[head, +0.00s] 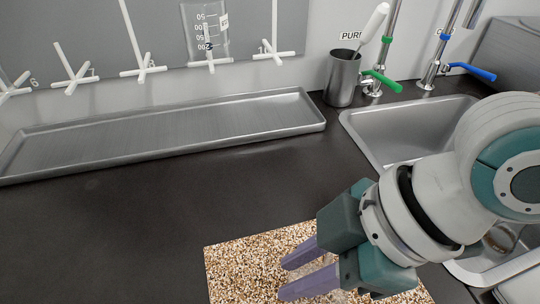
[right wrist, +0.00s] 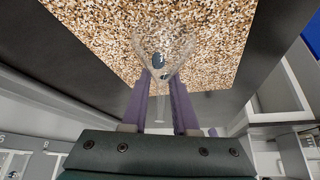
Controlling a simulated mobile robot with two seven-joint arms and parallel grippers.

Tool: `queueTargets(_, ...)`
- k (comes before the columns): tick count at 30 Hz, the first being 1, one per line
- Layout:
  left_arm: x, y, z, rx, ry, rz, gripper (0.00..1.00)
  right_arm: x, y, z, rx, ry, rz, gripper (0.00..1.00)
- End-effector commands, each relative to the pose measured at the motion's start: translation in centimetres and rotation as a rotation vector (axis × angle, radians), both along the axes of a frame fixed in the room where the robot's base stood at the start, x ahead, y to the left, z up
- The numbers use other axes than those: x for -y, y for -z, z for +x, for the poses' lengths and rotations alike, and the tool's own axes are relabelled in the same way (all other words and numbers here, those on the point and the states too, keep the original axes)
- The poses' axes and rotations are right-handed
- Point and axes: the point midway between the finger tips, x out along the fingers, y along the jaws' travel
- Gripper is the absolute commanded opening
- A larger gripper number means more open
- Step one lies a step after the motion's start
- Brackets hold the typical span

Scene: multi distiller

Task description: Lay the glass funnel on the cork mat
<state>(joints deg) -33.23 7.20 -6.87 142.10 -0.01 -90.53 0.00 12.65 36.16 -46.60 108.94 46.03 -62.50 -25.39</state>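The cork mat (head: 235,270) lies on the dark counter at the bottom of the head view, and its speckled surface (right wrist: 100,25) fills the top of the right wrist view. My right gripper (head: 284,279) is over the mat with its purple fingers a little apart. In the right wrist view the clear glass funnel (right wrist: 165,48) sits at the fingertips (right wrist: 160,76). Its cone flares beyond the tips and its stem runs back between the fingers. The fingers look closed on the cone's narrow part. Whether the funnel touches the mat is unclear. My left gripper is out of view.
A long metal tray (head: 160,135) lies along the wall below a rack of white pegs, where a beaker (head: 207,35) hangs. A metal cup (head: 342,78) holding a white-handled tool stands by the taps. A sink (head: 400,130) is at the right. The counter left of the mat is clear.

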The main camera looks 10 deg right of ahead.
Motion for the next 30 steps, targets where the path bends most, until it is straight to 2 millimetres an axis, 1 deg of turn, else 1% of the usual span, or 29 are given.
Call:
queueTargets(1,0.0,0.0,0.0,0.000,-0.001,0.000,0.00,0.0,0.0,0.0,0.000,0.000,0.000,0.34)
queueTargets(2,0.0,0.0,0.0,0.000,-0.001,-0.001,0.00,0.0,0.0,0.0,0.000,0.000,0.000,0.38)
queueTargets(3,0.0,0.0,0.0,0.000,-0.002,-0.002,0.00,0.0,0.0,0.0,0.000,0.000,0.000,0.38)
queueTargets(9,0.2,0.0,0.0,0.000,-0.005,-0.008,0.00,0.0,-0.1,0.0,0.000,0.000,0.000,0.38)
queueTargets(13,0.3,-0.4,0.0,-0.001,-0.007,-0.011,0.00,0.4,-0.9,-0.1,0.000,0.001,-0.001,0.38)
queueTargets(17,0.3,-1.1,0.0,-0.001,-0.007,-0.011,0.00,1.5,-3.1,-0.4,0.003,0.000,-0.003,0.38)
queueTargets(24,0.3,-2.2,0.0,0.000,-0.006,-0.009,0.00,4.1,-7.8,-1.4,0.001,0.000,-0.003,0.38)
queueTargets(27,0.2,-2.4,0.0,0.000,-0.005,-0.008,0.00,4.9,-9.2,-1.6,0.001,0.001,-0.003,0.38)
queueTargets(30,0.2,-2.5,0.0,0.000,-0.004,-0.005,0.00,5.4,-10.1,-1.8,0.000,0.001,-0.001,0.38)
